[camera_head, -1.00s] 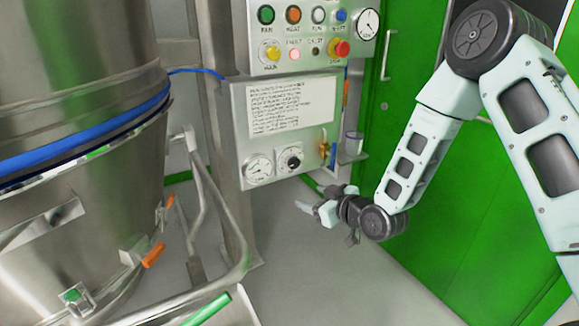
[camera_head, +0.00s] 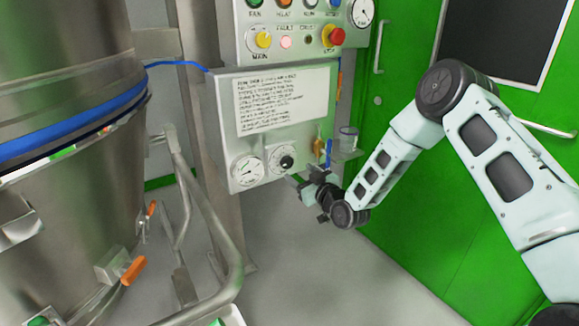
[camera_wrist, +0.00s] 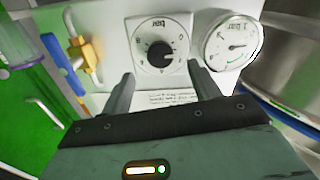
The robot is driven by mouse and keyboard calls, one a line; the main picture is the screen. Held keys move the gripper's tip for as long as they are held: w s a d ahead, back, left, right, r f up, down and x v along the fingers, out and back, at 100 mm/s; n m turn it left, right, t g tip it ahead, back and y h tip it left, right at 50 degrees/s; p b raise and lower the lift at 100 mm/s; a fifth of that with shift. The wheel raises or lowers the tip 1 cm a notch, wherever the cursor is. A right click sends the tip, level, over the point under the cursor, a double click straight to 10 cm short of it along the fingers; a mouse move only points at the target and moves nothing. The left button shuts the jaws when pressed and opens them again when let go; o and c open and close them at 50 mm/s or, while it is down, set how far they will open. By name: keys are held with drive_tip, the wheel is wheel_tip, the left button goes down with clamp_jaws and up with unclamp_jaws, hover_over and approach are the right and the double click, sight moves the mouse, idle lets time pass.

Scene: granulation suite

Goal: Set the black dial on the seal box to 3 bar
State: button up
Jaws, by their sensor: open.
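The black dial (camera_head: 287,161) sits on a white scale plate low on the front of the seal box (camera_head: 228,115), right of a round white gauge (camera_head: 247,170). In the wrist view, which is upside down, the dial (camera_wrist: 159,53) is ahead, with the gauge (camera_wrist: 232,42) to its right. The dial's exact setting is too small to read. My gripper (camera_wrist: 162,85) is open and empty, with one finger on each side of the dial in the picture, apart from it. In the head view my gripper (camera_head: 297,183) is just below and right of the dial.
A brass valve (camera_head: 319,150) and a small clear cup (camera_head: 348,140) are right of the dial. A button panel (camera_head: 290,30) with a red stop button is above. A large steel vessel (camera_head: 70,130) and a bent steel pipe (camera_head: 210,210) stand left. The floor below is clear.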

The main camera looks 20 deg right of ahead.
sight(288, 164)
drive_tip(key=x, duration=0.7)
drive_tip(key=shift+f, duration=0.1)
drive_tip(key=shift+s, duration=0.1)
drive_tip(key=c, duration=1)
